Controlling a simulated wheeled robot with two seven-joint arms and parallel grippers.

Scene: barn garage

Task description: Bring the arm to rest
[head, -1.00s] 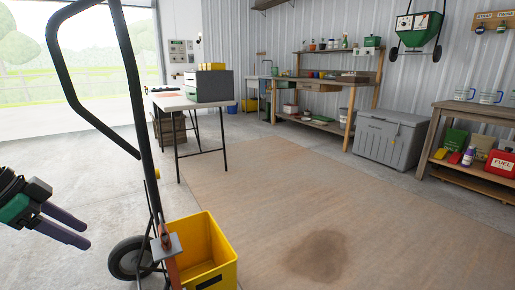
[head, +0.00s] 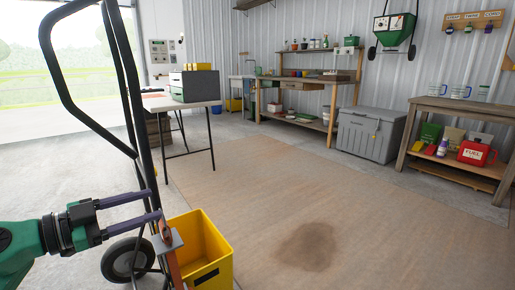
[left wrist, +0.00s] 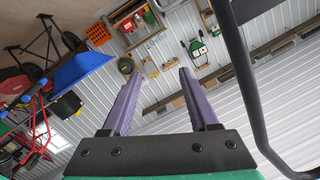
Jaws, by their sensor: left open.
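My left gripper (head: 157,207) comes in from the left in the head view, with a green arm and two purple fingers. Its fingers are apart and nothing is between them. In the head view the fingertips overlap the upright of a black hand truck (head: 133,100); I cannot tell whether they touch it. In the left wrist view the open fingers (left wrist: 158,75) point toward the metal wall, and a dark tube of the hand truck (left wrist: 245,85) runs close along the right. My right gripper is not in view.
A yellow bin (head: 225,268) stands beside the hand truck's wheel (head: 122,262). A white-topped table (head: 180,104) is behind. A grey chest (head: 368,137), workbench (head: 280,85) and shelf (head: 420,104) line the wall. The brown mat (head: 370,215) is clear except for a dark stain.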

